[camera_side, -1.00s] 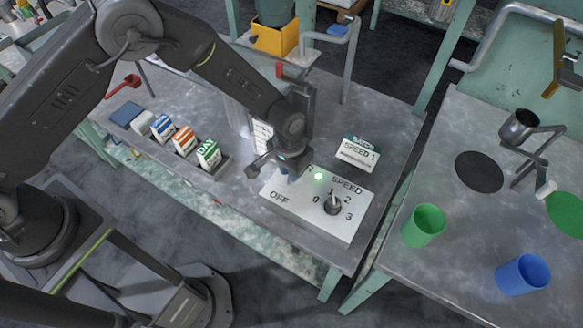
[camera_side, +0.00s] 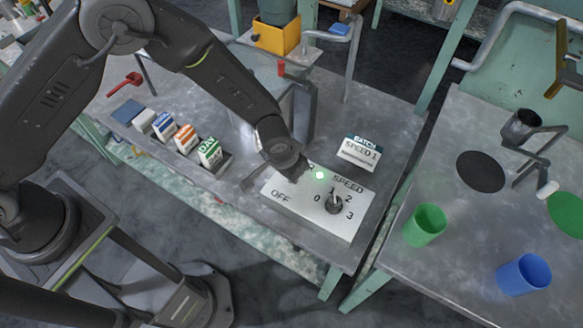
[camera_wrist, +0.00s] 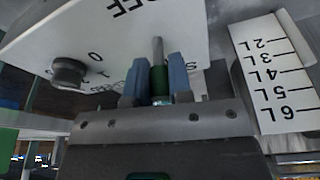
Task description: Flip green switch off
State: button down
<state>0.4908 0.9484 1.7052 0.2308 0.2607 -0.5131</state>
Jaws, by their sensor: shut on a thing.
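The green switch (camera_wrist: 158,78) has a green body and a grey metal lever in the wrist view. My gripper's (camera_wrist: 156,78) two blue fingers stand on either side of it, closed on it. In the side view my wrist hides the switch and the fingers, at the upper left of the white control panel (camera_side: 300,208). The panel reads OFF and SPEED. A green lamp (camera_side: 320,175) glows just right of my wrist.
A dark speed knob (camera_side: 334,204) stands on the panel right of my gripper; it also shows in the wrist view (camera_wrist: 69,72). A BATCH card (camera_side: 359,152) stands behind the panel. A litre scale (camera_wrist: 276,75) is close on the wrist view's right.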

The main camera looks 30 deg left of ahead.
dwell(0.3)
jog(key=c, duration=1)
grip_release()
jog(key=shift+c, duration=0.2)
jog(key=shift+r, duration=0.1)
jog(key=v, duration=1.3)
jog(key=shift+r, duration=0.3)
jog(key=shift+s+a, duration=0.1)
jog(key=shift+s, duration=0.05)
